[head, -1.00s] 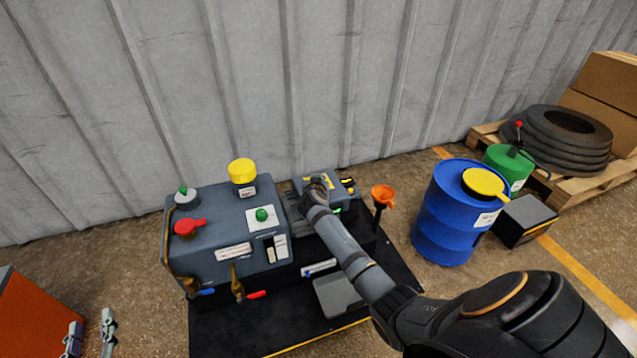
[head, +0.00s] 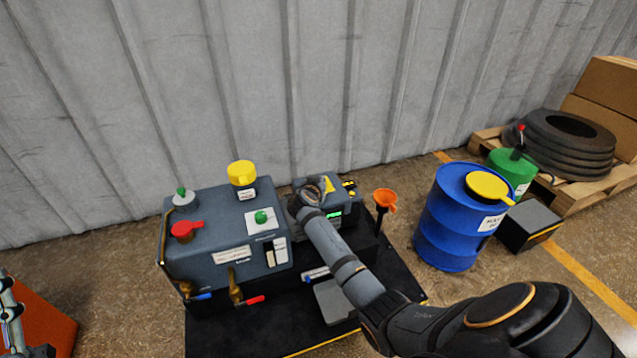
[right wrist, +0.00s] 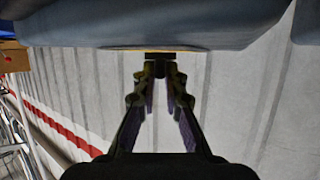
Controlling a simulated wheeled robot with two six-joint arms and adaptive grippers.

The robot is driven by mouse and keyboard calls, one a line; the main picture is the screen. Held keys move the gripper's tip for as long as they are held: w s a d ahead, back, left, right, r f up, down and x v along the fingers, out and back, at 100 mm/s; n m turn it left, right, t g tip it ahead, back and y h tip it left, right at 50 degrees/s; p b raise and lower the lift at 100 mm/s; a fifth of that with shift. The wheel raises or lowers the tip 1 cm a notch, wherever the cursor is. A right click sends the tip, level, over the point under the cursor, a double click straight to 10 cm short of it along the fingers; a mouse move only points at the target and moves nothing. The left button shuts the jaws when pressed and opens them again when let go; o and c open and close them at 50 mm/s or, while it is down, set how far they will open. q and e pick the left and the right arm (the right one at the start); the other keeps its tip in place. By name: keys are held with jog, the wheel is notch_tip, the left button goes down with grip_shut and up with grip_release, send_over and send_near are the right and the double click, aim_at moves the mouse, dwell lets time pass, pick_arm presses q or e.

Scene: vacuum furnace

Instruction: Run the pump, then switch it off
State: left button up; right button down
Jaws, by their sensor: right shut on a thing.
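The blue-grey pump unit (head: 217,221) stands on a black mat. It has a yellow cap (head: 242,172), a red handle (head: 185,230) and green knobs on top. A smaller grey box (head: 342,205) with a green display and a yellow warning label stands at its right. My right gripper (head: 308,188) is at the left side of this box and partly hides it. In the right wrist view, its fingers (right wrist: 160,70) close on a small dark part (right wrist: 160,56) under a blue-grey body.
An orange funnel (head: 385,199) stands right of the small box. A blue drum (head: 445,225), a green can (head: 512,168) and a black box (head: 530,224) stand farther right. A pallet (head: 570,192) holds tyres and cartons. A corrugated wall (head: 330,80) closes the back.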

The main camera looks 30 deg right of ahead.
dwell(0.3)
jog(key=c, duration=1.4)
grip_release()
jog(key=v, duration=1.2)
jog(key=shift+f, duration=0.1)
